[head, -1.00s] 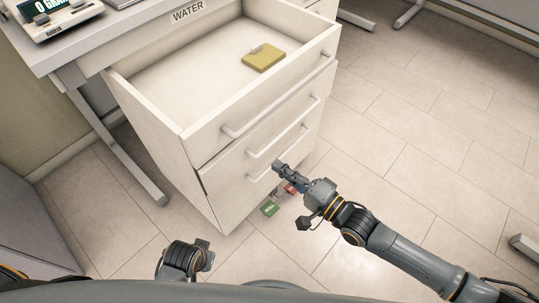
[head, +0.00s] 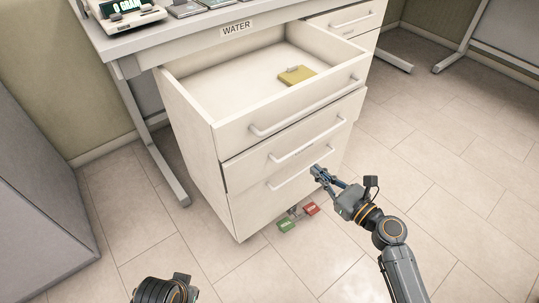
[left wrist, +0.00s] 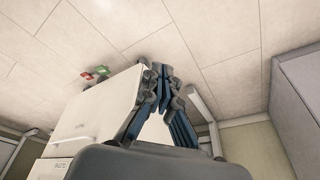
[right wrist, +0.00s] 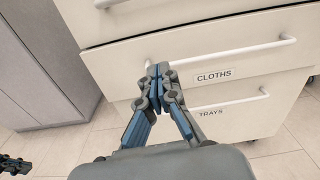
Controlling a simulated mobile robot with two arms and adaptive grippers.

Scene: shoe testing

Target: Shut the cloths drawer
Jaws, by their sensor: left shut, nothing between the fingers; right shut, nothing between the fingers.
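The cloths drawer (right wrist: 255,66) is the middle of three white drawer fronts, labelled CLOTHS under its handle (right wrist: 240,48). My right gripper (right wrist: 158,70) is shut and empty. Its tips overlap the handle's left end in the right wrist view; contact is unclear. In the head view this gripper (head: 318,171) is low, in front of the cabinet. My left gripper (left wrist: 164,78) is shut and empty, away from the cloths handle.
The top drawer (head: 225,139) is open with a yellow block (head: 296,75) inside. The TRAYS drawer (right wrist: 245,118) is lowest. Red (head: 311,208) and green (head: 287,225) pieces show near the floor. Floor at the right is clear.

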